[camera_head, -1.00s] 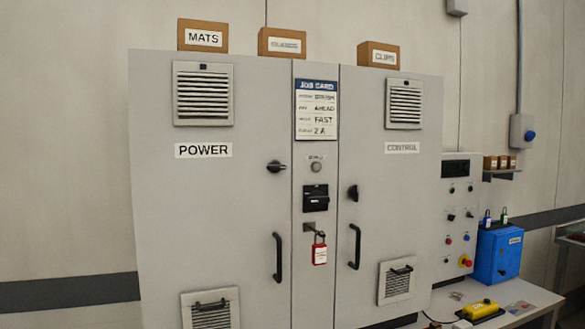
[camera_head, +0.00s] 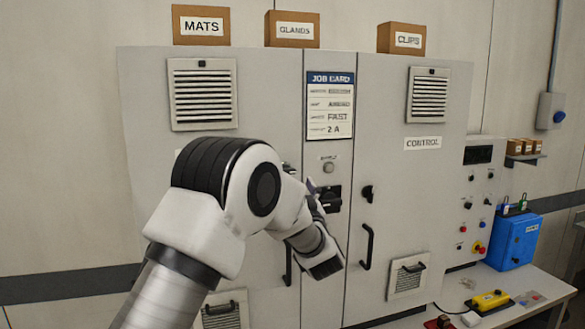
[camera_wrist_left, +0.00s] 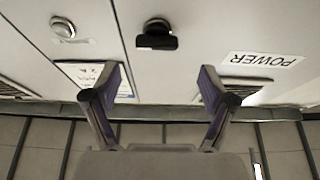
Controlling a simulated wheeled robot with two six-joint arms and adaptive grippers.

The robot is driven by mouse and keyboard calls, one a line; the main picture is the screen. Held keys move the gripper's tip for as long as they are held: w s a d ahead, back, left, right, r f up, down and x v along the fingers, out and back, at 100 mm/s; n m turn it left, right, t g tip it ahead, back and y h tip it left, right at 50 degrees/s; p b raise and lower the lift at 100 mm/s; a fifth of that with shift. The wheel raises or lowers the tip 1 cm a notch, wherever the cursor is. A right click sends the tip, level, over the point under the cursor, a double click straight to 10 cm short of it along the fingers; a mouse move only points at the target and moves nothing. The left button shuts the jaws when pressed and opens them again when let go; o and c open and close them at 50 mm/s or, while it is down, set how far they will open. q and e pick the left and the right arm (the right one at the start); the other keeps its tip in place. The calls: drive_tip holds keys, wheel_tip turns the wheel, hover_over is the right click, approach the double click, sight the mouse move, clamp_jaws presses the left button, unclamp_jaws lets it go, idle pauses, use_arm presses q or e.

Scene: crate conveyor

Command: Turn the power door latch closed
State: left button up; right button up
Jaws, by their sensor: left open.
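The power door latch (camera_wrist_left: 157,36) is a black knob with a flat bar handle on the grey power door (camera_head: 140,120). In the left wrist view, which shows the cabinet upside down, its handle lies roughly crosswise in the picture. My left gripper (camera_wrist_left: 160,88) is open and empty. Its two fingers stand apart, with the latch ahead between their lines and not touched. In the head view my left arm covers most of the latch and the POWER label, which shows in the wrist view (camera_wrist_left: 262,60). My right gripper is not in view.
The control door latch (camera_head: 368,193) and its handle (camera_head: 367,246) are right of the centre strip. The job card (camera_head: 331,105) hangs on that strip. Boxes (camera_head: 201,25) stand on top of the cabinet. A bench with a blue box (camera_head: 512,241) is at the right.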

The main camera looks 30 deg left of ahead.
use_arm(q)
drive_tip(key=x, duration=0.2)
drive_tip(key=p+x, duration=0.1)
drive_tip(key=x, duration=0.1)
drive_tip(key=f+p+x, duration=0.1)
drive_tip(key=x, duration=0.1)
drive_tip(key=shift+w, duration=0.4)
drive_tip(key=shift+s+r, duration=0.1)
drive_tip(key=shift+s, duration=0.2)
drive_tip(key=shift+w+d, duration=0.1)
drive_tip(key=c, duration=1.2)
drive_tip(key=shift+o, duration=0.2)
